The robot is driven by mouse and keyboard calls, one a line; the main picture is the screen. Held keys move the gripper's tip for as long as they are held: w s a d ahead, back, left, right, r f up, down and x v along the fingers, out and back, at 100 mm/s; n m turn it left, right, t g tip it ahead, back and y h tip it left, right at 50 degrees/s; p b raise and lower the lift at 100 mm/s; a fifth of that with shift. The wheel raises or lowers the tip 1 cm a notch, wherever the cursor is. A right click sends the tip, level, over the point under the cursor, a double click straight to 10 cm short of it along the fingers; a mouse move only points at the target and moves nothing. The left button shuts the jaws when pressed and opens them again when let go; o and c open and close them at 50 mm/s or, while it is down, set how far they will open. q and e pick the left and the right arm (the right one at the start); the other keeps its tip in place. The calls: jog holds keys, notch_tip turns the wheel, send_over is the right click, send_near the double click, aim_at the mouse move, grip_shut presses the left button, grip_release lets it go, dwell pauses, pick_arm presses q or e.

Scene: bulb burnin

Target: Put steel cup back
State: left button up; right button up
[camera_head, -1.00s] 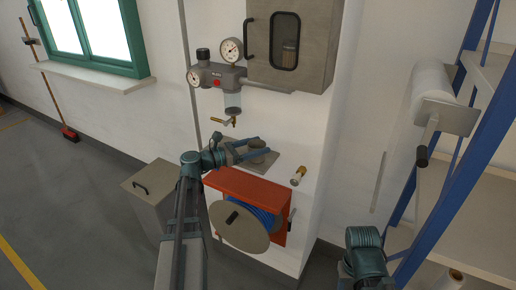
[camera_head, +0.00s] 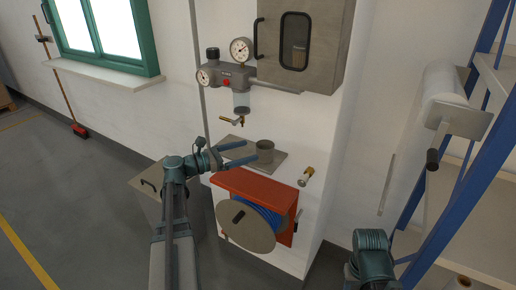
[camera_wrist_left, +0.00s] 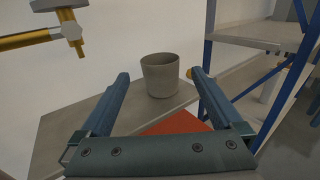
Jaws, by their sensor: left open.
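The steel cup (camera_head: 265,151) stands upright on a flat grey shelf plate (camera_head: 274,167) on the wall. In the left wrist view the cup (camera_wrist_left: 160,76) is seen beyond and between my two fingertips, with its open top up. My left gripper (camera_head: 247,152) is open and empty, just left of the cup. Its fingers (camera_wrist_left: 161,90) point towards the cup, and I see a gap on both sides of it. Part of my right arm shows at the bottom right of the head view; its gripper is not visible.
A brass tap (camera_head: 233,121) hangs above the plate below a gauge unit (camera_head: 228,77). A red hose-reel bracket (camera_head: 251,188) is below. A brass-ended fitting (camera_head: 306,176) sticks out right of the plate. A grey cabinet (camera_head: 328,60) is above; a blue rack (camera_head: 440,190) stands right.

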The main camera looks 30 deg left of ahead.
pick_arm(q)
jog(key=shift+v, duration=2.15)
